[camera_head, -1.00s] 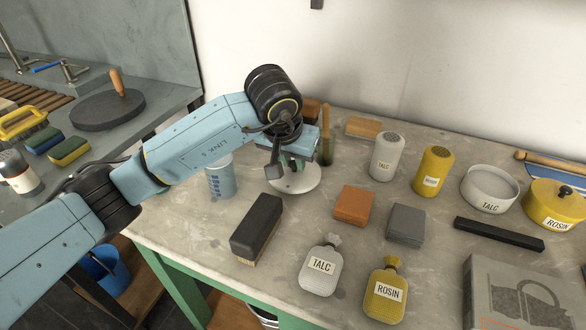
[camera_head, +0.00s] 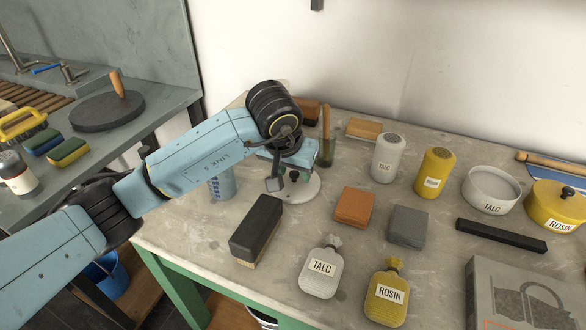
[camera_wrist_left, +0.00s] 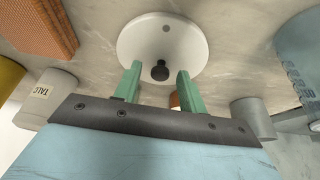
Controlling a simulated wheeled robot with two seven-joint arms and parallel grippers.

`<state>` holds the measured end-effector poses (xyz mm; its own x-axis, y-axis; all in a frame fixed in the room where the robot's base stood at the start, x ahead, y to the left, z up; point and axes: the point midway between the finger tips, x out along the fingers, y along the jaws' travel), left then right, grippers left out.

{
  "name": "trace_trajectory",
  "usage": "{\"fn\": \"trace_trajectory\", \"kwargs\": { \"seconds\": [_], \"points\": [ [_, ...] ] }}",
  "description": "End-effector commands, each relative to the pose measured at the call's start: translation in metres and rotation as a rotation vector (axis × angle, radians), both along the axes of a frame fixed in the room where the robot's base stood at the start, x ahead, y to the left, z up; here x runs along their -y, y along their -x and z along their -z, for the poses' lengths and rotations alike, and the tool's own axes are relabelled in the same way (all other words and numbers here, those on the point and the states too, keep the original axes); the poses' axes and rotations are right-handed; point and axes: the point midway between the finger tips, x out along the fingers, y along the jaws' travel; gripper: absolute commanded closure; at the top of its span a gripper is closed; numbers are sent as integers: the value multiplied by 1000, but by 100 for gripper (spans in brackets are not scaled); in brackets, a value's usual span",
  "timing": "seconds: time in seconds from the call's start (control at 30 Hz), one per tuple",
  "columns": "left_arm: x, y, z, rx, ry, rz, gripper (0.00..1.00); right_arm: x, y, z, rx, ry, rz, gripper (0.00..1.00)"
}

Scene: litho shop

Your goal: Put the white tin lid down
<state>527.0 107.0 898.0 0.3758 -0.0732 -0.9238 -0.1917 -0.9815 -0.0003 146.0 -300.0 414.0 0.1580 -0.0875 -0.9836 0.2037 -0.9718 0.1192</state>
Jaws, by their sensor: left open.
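The white tin lid (camera_head: 309,190) lies flat on the grey worktop, partly hidden by my left gripper in the head view. In the left wrist view the white lid (camera_wrist_left: 192,42) shows as a round disc with a dark knob (camera_wrist_left: 160,71). My left gripper (camera_wrist_left: 158,78) is open, its green fingers apart with the knob showing between and just beyond their tips. In the head view my left gripper (camera_head: 288,180) is just above the lid. My right gripper is not in view.
A blue cup (camera_head: 222,186) stands left of the lid and a dark brush (camera_head: 257,226) lies in front. An orange block (camera_head: 354,207) and a grey block (camera_head: 407,227) are to the right. White talc (camera_head: 387,158) and yellow rosin (camera_head: 433,172) shakers stand behind these blocks.

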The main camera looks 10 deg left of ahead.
Motion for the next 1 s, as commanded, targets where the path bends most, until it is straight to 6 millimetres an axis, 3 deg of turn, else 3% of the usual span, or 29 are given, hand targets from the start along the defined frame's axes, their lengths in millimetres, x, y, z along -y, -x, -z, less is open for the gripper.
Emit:
{"fn": "trace_trajectory", "kwargs": {
  "seconds": [0.23, 0.7, 1.0],
  "points": [
    [0, 0, -4, -1, 1, 0, 59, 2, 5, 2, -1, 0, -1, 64],
    [-8, 36, -95, 3, -2, 0, 59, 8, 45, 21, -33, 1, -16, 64],
    [-9, 45, -114, 0, 0, 0, 59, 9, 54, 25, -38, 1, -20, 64]
  ]
}}
